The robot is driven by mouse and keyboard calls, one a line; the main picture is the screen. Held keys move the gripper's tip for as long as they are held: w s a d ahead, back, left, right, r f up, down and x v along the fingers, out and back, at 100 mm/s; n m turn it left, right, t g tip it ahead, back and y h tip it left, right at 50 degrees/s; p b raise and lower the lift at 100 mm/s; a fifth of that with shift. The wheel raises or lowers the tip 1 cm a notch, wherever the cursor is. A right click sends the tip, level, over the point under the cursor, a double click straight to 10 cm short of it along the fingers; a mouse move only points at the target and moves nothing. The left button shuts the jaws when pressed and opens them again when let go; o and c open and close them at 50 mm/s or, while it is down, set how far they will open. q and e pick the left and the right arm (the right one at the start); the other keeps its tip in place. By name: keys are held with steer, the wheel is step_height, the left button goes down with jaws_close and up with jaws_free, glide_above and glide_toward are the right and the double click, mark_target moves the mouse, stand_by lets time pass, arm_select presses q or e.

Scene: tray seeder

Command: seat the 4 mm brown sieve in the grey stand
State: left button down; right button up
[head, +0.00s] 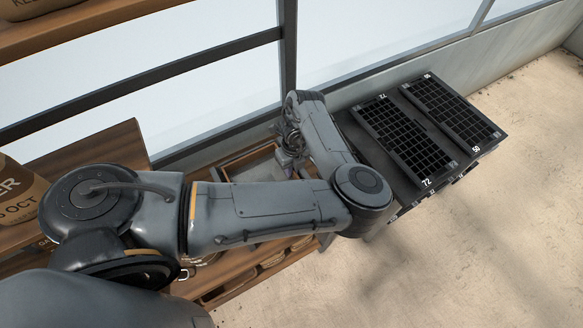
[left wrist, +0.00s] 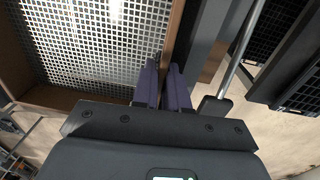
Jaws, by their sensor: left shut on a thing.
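A brown wooden-framed sieve with a pale perforated mesh (left wrist: 85,45) fills the upper left of the left wrist view. My left gripper (left wrist: 163,72) is shut on its brown side wall (left wrist: 173,32), one purple finger on each side. In the head view my left gripper (head: 287,160) is partly hidden by my own arm, over brown framing near the window. No size mark is readable on the sieve. A grey bar (left wrist: 203,45) runs close beside the sieve wall; I cannot tell whether it belongs to the grey stand. My right gripper is not in view.
Black cell trays marked 72 (head: 395,130) and 50 (head: 450,105) stand on a dark bench at right. A metal rod with a black grip (left wrist: 214,108) lies close right of my fingers. Wooden shelving holds labelled sacks at left. The concrete floor at right is clear.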

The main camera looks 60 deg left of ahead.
arm_select(q)
steer(key=c, duration=1.1)
jaws_free()
steer(key=shift+s, duration=0.1)
steer(key=shift+f, duration=0.1)
